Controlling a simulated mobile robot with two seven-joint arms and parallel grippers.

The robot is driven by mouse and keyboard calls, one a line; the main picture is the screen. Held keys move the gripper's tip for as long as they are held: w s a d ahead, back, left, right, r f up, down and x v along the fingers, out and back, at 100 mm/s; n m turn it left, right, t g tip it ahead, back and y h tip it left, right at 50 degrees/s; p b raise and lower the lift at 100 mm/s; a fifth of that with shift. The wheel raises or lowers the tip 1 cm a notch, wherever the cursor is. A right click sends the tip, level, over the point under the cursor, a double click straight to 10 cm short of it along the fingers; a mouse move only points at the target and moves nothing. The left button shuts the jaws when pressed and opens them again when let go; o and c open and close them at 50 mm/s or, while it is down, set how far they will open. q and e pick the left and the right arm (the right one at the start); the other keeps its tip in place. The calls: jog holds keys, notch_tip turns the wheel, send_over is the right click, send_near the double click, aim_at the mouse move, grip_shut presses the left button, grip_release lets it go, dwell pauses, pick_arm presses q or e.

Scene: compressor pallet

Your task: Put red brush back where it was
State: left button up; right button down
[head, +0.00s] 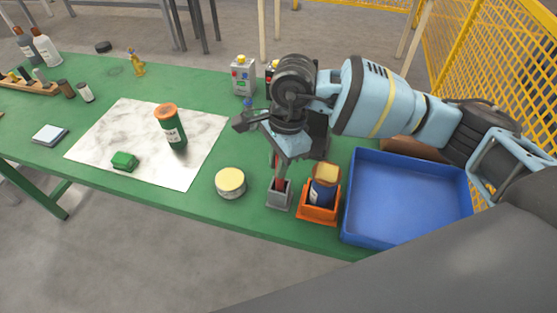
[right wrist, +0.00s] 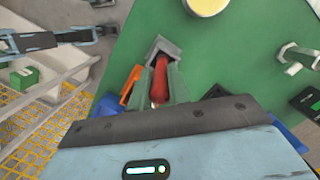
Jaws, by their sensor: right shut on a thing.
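The red brush (head: 279,179) stands about upright with its lower end inside a small grey holder (head: 279,200) near the table's front edge. My right gripper (head: 279,158) is above the holder, shut on the upper part of the brush. In the right wrist view the red brush (right wrist: 160,82) lies between the two fingers, and its far end reaches into the grey holder (right wrist: 163,45). Whether it touches the holder's bottom is hidden.
An orange holder (head: 318,212) with a dark jar stands just right of the grey holder. A blue bin (head: 410,200) is further right. A round tin (head: 230,183) stands to the left. A marble board (head: 110,130) carries a green bottle (head: 171,128) and a green block (head: 124,161).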

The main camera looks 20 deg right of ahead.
jog(key=shift+f, duration=0.1)
jog(key=shift+f, duration=0.1)
jog(key=c, duration=1.3)
grip_release()
jog(key=r, duration=0.4)
jog(key=d+r, duration=0.1)
jog(key=r, duration=0.7)
jog(key=shift+w+d+r, duration=0.15)
jog(key=shift+w+d, duration=0.05)
jog(key=shift+d, duration=0.15)
